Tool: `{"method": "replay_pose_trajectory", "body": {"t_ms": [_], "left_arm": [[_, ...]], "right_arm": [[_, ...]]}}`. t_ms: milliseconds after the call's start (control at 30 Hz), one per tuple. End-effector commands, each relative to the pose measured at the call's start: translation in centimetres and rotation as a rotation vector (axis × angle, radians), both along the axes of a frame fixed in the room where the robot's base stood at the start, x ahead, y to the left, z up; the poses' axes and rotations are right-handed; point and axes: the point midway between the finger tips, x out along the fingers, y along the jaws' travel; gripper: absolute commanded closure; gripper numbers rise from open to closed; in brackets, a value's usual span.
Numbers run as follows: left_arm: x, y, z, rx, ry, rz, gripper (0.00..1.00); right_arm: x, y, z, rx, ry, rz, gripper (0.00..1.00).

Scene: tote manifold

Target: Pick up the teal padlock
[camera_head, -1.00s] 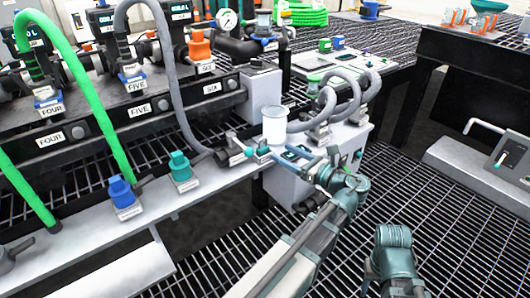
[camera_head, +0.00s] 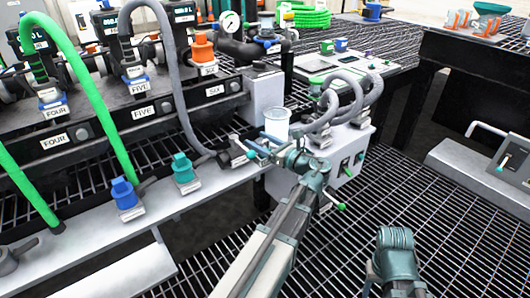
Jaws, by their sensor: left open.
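A teal piece (camera_head: 184,170) stands upright on a small plate on the light grey shelf, left of centre. It is the best match for the teal padlock, but I cannot make out a shackle. My left gripper (camera_head: 257,151) reaches in from the lower middle and is open, its fingers pointing left. It is at the shelf's right end, below the white cup, to the right of the teal piece and apart from it. Part of my right arm shows at the lower right; its gripper is not in view.
A blue piece (camera_head: 124,192) stands left of the teal one on the shelf (camera_head: 152,203). A white cup (camera_head: 276,124) is just behind my left gripper. Grey hoses (camera_head: 348,98) loop to its right. Green and grey hoses hang over the shelf's back at left.

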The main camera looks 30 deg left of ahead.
Motion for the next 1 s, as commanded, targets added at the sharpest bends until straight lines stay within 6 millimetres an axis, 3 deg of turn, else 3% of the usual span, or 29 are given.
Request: {"method": "replay_pose_trajectory", "body": {"t_ms": [100,367,733,767,1000], "left_arm": [[0.18,0.88,-0.04,0.000,0.000,0.001,0.28],[0.20,0.97,-0.04,0.000,0.000,-0.001,0.30],[0.19,0.95,-0.04,0.000,0.000,0.000,0.96],[0.19,0.95,-0.04,0.000,0.000,0.000,1.00],[0.20,0.95,-0.03,0.000,0.000,0.000,1.00]], "right_arm": [[0.00,0.00,-0.04,0.000,0.000,0.000,0.50],[0.00,0.00,-0.04,0.000,0.000,0.000,0.50],[0.00,0.00,-0.04,0.000,0.000,0.000,0.50],[0.00,0.00,-0.04,0.000,0.000,0.000,0.50],[0.00,0.00,-0.03,0.000,0.000,0.000,0.50]]}}
